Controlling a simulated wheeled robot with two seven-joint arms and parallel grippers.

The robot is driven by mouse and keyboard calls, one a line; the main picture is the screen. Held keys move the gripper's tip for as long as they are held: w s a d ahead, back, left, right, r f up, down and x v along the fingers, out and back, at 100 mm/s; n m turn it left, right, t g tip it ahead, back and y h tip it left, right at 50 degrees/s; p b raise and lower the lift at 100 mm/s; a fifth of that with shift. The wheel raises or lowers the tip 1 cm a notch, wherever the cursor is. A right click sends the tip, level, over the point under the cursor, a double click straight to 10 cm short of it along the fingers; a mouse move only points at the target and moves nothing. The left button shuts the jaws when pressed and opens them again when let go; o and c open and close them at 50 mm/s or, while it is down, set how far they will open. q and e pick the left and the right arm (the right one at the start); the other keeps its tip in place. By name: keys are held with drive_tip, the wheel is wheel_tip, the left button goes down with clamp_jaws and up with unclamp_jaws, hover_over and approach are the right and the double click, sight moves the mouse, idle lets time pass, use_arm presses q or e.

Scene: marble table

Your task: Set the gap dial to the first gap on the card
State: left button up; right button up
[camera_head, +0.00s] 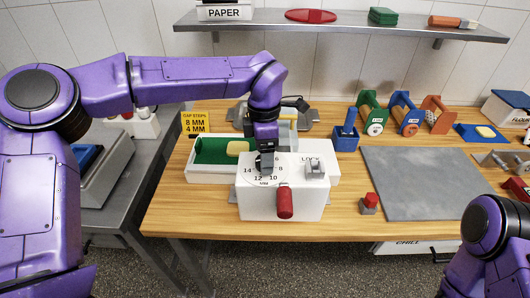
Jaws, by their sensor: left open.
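The yellow card (195,123) stands at the back left of the wooden table and reads "GAP STEPS 8 MM 4 MM". The gap dial (263,181) is on top of the white machine's front box; 14, 12, 10, 8 and 6 can be read around it. My left gripper (266,167) points down over the dial's middle, with its fingers open at the knob. The gripper hides most of the knob, so I cannot tell where its pointer stands or whether the fingers touch it. My right arm shows at the lower right, its gripper out of view.
A lock switch (315,168) and a red handle (285,202) are on the same box. Yellow dough (238,148) lies on the green bed (210,151). A grey slab (420,185) is to the right, with a small red-topped block (369,203) beside it.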

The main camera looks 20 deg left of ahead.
use_arm(q)
drive_tip(key=shift+d+f, duration=0.1)
drive_tip(key=shift+f, duration=0.25)
drive_tip(key=c, duration=1)
drive_tip(key=shift+c, duration=0.2)
